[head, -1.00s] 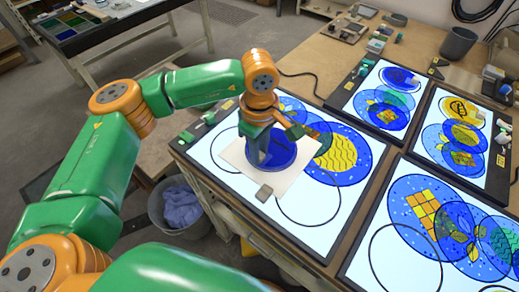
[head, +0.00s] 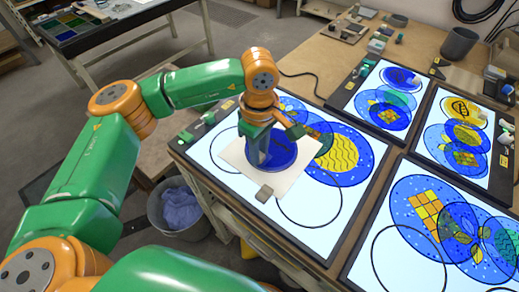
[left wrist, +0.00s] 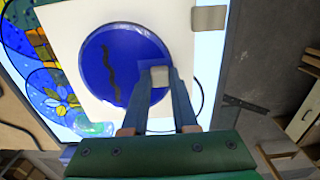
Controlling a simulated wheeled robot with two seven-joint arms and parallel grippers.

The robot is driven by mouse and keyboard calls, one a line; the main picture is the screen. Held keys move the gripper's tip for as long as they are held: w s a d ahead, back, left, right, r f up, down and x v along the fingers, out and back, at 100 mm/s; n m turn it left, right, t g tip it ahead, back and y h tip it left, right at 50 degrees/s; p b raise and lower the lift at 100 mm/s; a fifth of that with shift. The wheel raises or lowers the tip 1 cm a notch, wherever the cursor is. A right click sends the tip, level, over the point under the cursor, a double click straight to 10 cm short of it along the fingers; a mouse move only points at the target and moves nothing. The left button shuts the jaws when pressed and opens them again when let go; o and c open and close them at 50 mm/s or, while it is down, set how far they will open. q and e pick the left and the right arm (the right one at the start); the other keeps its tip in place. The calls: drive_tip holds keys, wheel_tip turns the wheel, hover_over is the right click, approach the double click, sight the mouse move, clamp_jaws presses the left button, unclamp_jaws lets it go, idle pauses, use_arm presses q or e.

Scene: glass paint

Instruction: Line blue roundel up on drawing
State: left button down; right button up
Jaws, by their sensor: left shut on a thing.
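My left gripper (left wrist: 158,76) points down over the roundel and is shut on a small pale block at the disc's edge. In the head view the gripper hides part of the roundel. A drawing with black circle outlines and coloured discs, one with a yellow wavy centre (head: 337,160), shows beside the sheet. My right gripper is not in view.
A small grey block (head: 264,193) sits at the sheet's near corner. More lit panels (head: 405,252) with coloured discs lie to the right. A bin with blue cloth (head: 181,208) stands on the floor below the bench edge. A dark strip (head: 208,130) borders the left panel.

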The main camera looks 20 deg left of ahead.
use_arm(q)
drive_tip(key=shift+f+b, duration=0.2)
drive_tip(key=shift+b, duration=0.1)
drive_tip(key=c, duration=0.6)
unclamp_jaws()
